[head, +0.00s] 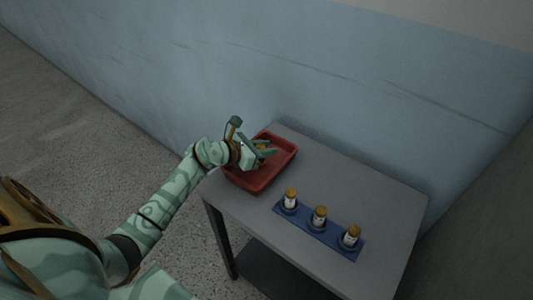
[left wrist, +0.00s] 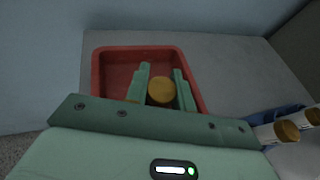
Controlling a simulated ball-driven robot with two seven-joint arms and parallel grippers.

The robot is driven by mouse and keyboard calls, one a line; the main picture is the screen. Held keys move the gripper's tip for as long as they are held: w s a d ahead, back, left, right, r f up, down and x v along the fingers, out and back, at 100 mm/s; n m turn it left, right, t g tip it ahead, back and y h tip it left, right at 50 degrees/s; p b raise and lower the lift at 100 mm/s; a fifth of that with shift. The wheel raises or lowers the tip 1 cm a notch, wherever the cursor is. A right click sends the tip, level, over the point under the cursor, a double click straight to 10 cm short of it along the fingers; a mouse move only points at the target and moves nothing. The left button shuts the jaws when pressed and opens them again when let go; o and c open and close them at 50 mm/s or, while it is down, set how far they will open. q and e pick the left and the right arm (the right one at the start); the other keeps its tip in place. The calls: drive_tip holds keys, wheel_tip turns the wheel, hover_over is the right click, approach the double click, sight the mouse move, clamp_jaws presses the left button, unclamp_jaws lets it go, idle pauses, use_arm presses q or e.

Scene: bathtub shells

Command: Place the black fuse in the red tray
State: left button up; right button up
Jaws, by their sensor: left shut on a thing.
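The red tray (head: 276,173) sits at the far left corner of the grey table and also shows in the left wrist view (left wrist: 112,72). My left gripper (head: 265,151) is over the tray, its fingers reaching across the tray's opening. In the left wrist view, the fingers (left wrist: 161,71) are shut on a fuse with a round yellow-brown end (left wrist: 161,91). The fuse's body is hidden behind that end, so I cannot see whether it is black. I cannot tell whether it touches the tray floor. My right gripper is not in view.
A blue rack (head: 334,243) on the table in front of the tray holds three upright fuses with brown caps and white labels: left (head: 291,200), middle (head: 319,218) and right (head: 350,238). A blue wall (head: 330,65) stands behind.

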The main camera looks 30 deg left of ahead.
use_arm(q)
drive_tip(key=shift+f, duration=0.35)
drive_tip(key=shift+f, duration=0.15)
drive_tip(key=o, duration=1)
drive_tip(key=shift+s+r, duration=0.15)
drive_tip(key=shift+r, duration=0.1)
drive_tip(key=p+v, duration=0.3)
drive_tip(key=v, duration=0.8)
drive_tip(key=shift+s+a, duration=0.15)
drive_tip(key=shift+s, duration=0.2)
